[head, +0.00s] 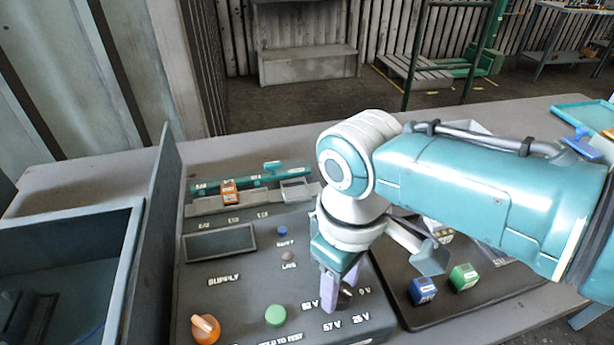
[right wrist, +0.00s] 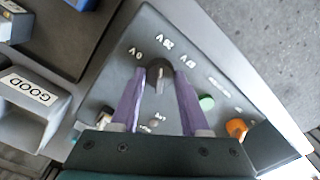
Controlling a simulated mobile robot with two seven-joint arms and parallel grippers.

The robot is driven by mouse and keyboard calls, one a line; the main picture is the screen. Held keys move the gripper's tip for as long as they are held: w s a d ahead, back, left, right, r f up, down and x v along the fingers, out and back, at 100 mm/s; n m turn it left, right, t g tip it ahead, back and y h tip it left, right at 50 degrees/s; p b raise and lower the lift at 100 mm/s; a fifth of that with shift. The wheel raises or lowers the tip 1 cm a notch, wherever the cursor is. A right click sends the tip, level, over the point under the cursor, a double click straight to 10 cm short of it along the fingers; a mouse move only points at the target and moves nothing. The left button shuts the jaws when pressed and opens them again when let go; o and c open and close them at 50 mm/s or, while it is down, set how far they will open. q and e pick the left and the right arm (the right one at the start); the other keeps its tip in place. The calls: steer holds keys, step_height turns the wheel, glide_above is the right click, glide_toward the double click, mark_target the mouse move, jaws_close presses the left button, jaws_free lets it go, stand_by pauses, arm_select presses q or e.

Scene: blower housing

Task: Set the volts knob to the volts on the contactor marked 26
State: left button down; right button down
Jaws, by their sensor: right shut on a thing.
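The dark volts knob (head: 346,298) sits at the lower right of the supply panel (head: 240,290), among labels that read 0 V, 26 V, 57 V and one like 82 V. My right gripper (head: 339,300) points down with its lilac fingers shut on the knob. In the right wrist view the knob (right wrist: 160,71) lies between the fingertips; I cannot tell its pointer's setting. A blue contactor (head: 423,290) and a green contactor (head: 463,277) stand on the dark tray. Their small markings are unreadable. My left gripper is out of view.
An orange knob (head: 205,328) and a green button (head: 276,315) are on the panel's front. A grey bin (head: 75,225) with a tall divider stands at left. The dark tray (head: 420,318) lies to the right. A block labelled GOOD (right wrist: 28,90) shows in the wrist view.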

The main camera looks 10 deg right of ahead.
steer(key=shift+m, duration=0.4)
steer(key=shift+c, duration=1.9)
jaws_free()
steer(key=shift+r, duration=0.15)
step_height(320, 180, up, 8)
steer(key=p, duration=0.3)
steer(key=shift+r, duration=0.85)
